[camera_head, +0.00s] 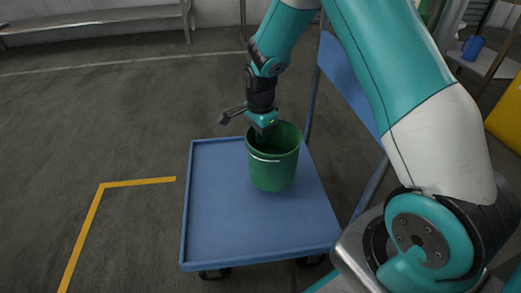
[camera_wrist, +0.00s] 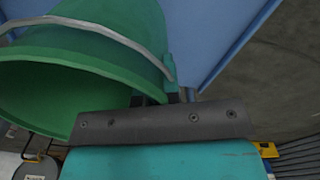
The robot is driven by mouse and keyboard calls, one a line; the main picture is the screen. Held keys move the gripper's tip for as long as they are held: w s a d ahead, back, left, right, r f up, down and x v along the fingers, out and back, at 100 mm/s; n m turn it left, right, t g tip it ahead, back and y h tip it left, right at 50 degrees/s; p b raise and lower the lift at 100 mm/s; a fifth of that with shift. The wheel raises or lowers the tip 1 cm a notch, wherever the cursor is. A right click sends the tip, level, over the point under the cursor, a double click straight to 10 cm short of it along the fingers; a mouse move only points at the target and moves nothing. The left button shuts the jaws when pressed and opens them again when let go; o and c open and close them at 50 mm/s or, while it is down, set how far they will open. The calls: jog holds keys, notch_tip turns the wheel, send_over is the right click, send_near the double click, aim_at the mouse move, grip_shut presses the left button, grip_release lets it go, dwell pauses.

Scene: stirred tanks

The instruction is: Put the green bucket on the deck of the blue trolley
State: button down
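The green bucket (camera_head: 274,170) is upright over the deck of the blue trolley (camera_head: 222,215), toward its far right part. I cannot tell whether its base touches the deck. My gripper (camera_head: 262,132) is at the bucket's far left rim, with a finger reaching inside. In the wrist view, the fingers (camera_wrist: 155,98) straddle the bucket's wall (camera_wrist: 110,50) near the end of its grey handle, and look shut on it. The fingertips are partly hidden. The handle hangs down against the bucket's near side in the head view.
The trolley's push handle with a blue panel (camera_head: 345,82) rises at its right, behind my arm. Yellow floor lines (camera_head: 100,205) lie at left, on clear floor. A metal bench (camera_head: 95,18) stands at the back left. A shelf with a blue container (camera_head: 472,48) is at right.

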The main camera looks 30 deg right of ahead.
aim_at(260, 146)
notch_tip(260, 146, down, 4)
jog(key=shift+f+b, duration=0.15)
jog(key=shift+b, duration=0.95)
jog(key=c, duration=1.3)
grip_release()
jog(key=shift+c, duration=0.2)
